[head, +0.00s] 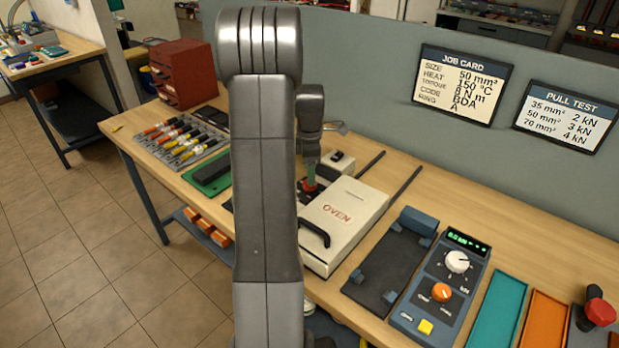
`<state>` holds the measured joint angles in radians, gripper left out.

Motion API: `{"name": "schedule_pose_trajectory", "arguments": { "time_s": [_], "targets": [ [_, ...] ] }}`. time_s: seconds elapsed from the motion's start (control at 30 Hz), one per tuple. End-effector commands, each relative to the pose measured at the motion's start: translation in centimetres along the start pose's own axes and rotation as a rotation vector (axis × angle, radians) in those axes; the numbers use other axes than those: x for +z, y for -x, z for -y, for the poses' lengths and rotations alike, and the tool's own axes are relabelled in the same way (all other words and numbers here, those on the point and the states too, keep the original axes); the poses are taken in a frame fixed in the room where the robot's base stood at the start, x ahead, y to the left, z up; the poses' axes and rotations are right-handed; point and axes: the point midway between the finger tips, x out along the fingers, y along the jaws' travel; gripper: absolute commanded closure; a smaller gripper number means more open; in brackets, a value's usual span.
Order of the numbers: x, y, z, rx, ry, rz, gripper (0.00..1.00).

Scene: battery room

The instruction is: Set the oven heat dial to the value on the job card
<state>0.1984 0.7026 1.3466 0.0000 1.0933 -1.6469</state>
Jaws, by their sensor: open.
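The job card (456,84) on the grey partition reads heat 150 °C, with size 50 mm² above it. The cream oven (347,208) sits on the bench with its lid down and a black handle at the front. I cannot make out its heat dial; my upright arm covers the area left of the oven. My gripper (310,180) points down beside the oven's back left, with small red and green parts at its end. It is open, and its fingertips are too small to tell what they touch.
A press tester (441,290) with white and orange knobs stands right of a dark cradle (390,262). Teal (497,312) and orange trays and a red stop button (599,312) are farther right. Tool rack (178,140) and red drawers (182,73) stand left.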

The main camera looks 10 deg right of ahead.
Motion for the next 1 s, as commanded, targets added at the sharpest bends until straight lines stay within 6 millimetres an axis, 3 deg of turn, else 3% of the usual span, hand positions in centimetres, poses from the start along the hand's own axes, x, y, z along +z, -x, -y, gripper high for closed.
{"name": "schedule_pose_trajectory", "arguments": {
  "time_s": [0.23, 0.6, 0.63, 0.83, 1.0],
  "targets": [
    [0.0, -3.3, 0.0, -0.002, 0.0, 0.0, 0.41],
    [0.0, -3.9, 0.0, 0.001, -0.001, 0.0, 0.41],
    [0.0, -3.9, 0.0, 0.001, -0.001, 0.0, 0.43],
    [0.0, -3.9, 0.0, 0.001, -0.001, 0.0, 0.82],
    [0.0, -3.9, 0.0, 0.001, -0.004, 0.0, 0.86]
  ]
}}
